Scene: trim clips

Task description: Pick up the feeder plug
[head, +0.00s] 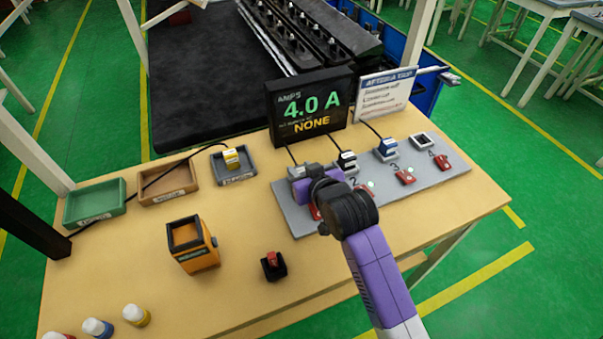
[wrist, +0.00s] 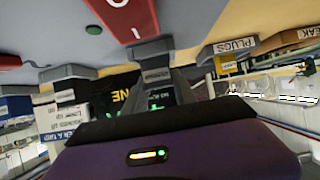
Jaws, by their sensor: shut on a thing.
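My gripper (head: 304,178) is at the leftmost socket of the grey socket board (head: 285,196), low over it. It is shut on a grey plug (wrist: 157,76) with a small dark label that I cannot read. In the head view a cable runs to this spot, and the gripper hides most of the plug and its socket. I cannot tell whether the plug is still seated. A dark plug (head: 346,161) stands in socket 2 and a blue plug (head: 386,147) in socket 3. Socket 4 (head: 422,139) looks empty.
A display (head: 310,105) reading 4.0 A and NONE stands behind the board, beside a sign (head: 384,94). Red switches (head: 405,177) line the board's front. A grey tray (head: 238,177) holds a yellow plug (head: 231,158). Brown (head: 168,185) and green (head: 95,204) trays and an orange box (head: 192,245) are left.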

